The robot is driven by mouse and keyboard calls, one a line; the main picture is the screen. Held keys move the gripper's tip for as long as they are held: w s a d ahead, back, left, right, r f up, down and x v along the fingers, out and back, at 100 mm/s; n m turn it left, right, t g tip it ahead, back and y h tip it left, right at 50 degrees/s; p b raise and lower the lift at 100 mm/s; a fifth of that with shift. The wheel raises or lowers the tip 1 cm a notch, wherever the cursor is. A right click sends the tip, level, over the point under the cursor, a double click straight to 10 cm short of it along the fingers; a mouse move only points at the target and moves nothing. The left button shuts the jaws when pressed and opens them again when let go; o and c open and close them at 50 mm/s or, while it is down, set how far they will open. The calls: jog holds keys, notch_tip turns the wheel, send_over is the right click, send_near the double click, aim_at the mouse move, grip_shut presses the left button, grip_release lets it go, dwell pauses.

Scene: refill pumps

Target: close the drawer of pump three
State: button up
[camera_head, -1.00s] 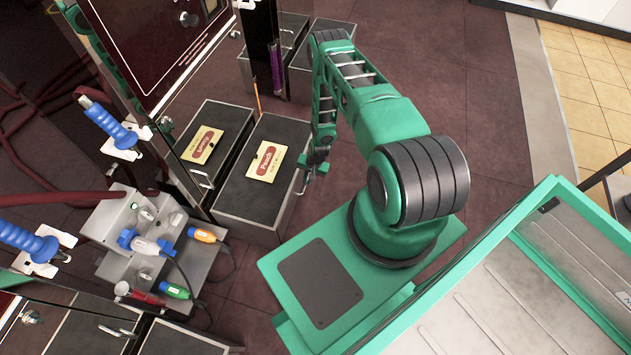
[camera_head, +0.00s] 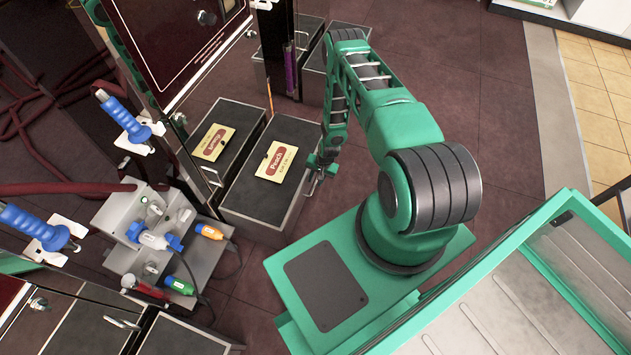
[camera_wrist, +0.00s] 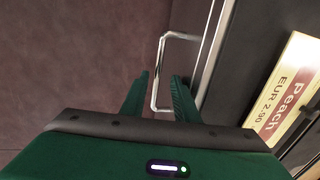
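A dark box-like drawer with a yellow and red "Peach" label (camera_head: 277,163) stands out from the pumps in the head view; I cannot tell whether it is pump three's. Its front faces right, towards my gripper (camera_head: 318,180). In the wrist view, a silver bar handle (camera_wrist: 161,60) runs along the drawer front (camera_wrist: 213,50), with the label at the right. My gripper (camera_wrist: 160,90) is open, its two green fingers apart on either side of the handle's near end. I cannot tell whether they touch the handle.
A second labelled drawer (camera_head: 222,140) stands left of the Peach one. A grey connector box (camera_head: 150,225) with coloured plugs and cables is at lower left. Blue-handled nozzles (camera_head: 125,120) hang at the left. The dark tiled floor (camera_head: 480,130) behind my arm is clear.

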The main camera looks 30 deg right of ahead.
notch_tip(320, 180, up, 10)
jog(key=s+d, duration=0.1)
jog(key=shift+s+f, duration=0.2)
jog(key=shift+f, duration=0.05)
jog(key=shift+d, duration=0.1)
dwell(0.3)
